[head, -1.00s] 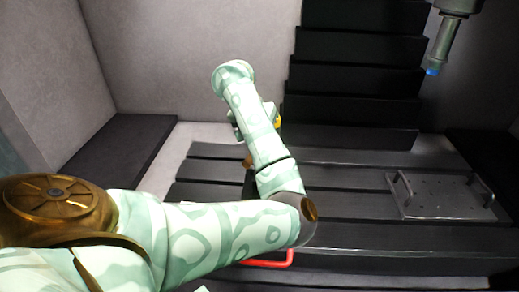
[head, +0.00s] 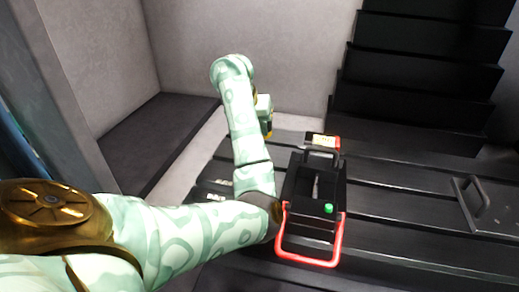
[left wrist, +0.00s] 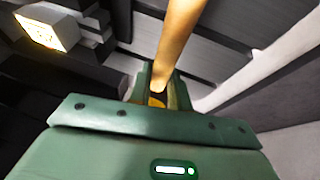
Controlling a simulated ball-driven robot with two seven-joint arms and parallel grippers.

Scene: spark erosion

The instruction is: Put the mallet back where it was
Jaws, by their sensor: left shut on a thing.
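My left gripper (head: 267,127) is at the far end of my left arm, above the back left part of the slatted black table, and its fingers are partly hidden by the arm. In the left wrist view the left gripper (left wrist: 158,92) is shut on a tan wooden handle, which I take to be the mallet (left wrist: 178,45). The handle runs up out of the top of that view, so the mallet's head does not show. I cannot make out the mallet in the head view. My right gripper is not in view.
A black carrier with a red bail (head: 308,262) and a green knob stands right of my left forearm. Behind it is a small red-edged box with a lit face (head: 323,141). A plate with a handle (head: 490,205) lies at right. Black bellows (head: 425,65) rise behind the slatted table (head: 400,200).

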